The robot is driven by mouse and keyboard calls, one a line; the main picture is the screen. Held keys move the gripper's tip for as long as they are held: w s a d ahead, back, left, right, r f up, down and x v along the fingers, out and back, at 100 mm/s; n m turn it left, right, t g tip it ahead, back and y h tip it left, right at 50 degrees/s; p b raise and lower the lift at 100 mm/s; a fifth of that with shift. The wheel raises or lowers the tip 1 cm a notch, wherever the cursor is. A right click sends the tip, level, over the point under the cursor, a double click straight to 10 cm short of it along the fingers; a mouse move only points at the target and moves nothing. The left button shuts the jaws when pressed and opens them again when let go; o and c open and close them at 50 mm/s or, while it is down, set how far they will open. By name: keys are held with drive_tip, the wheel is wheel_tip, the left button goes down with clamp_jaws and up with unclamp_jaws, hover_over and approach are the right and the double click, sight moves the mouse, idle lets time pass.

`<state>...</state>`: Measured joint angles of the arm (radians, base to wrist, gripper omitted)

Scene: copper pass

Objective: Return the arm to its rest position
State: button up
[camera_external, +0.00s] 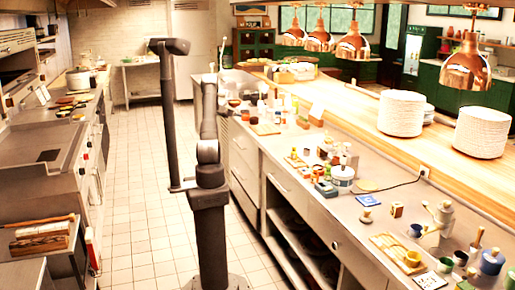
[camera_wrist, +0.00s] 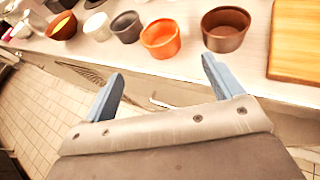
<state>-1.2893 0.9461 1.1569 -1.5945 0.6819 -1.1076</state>
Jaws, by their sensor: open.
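My gripper (camera_wrist: 160,92) shows in the wrist view with its two blue-grey fingers spread wide apart. Nothing is between the fingers. Beyond the fingertips is the edge of a counter, with the tiled floor below. In the external view my arm stands upright over the aisle, to the left of the long counter. The gripper's fingers cannot be made out there.
In the wrist view an orange pot (camera_wrist: 161,38), a brown pot (camera_wrist: 225,28), a dark grey cup (camera_wrist: 126,27) and a wooden board (camera_wrist: 296,42) stand on the counter. Copper lamps (camera_external: 466,68) hang over the pass at right. The tiled aisle (camera_external: 140,225) is clear.

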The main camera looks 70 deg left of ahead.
drive_tip(key=shift+w, duration=0.1)
drive_tip(key=x, duration=1.2)
drive_tip(key=shift+f, duration=0.25)
wheel_tip(320, 180, up, 3)
drive_tip(key=shift+r, duration=0.3)
drive_tip(key=shift+f, duration=0.1)
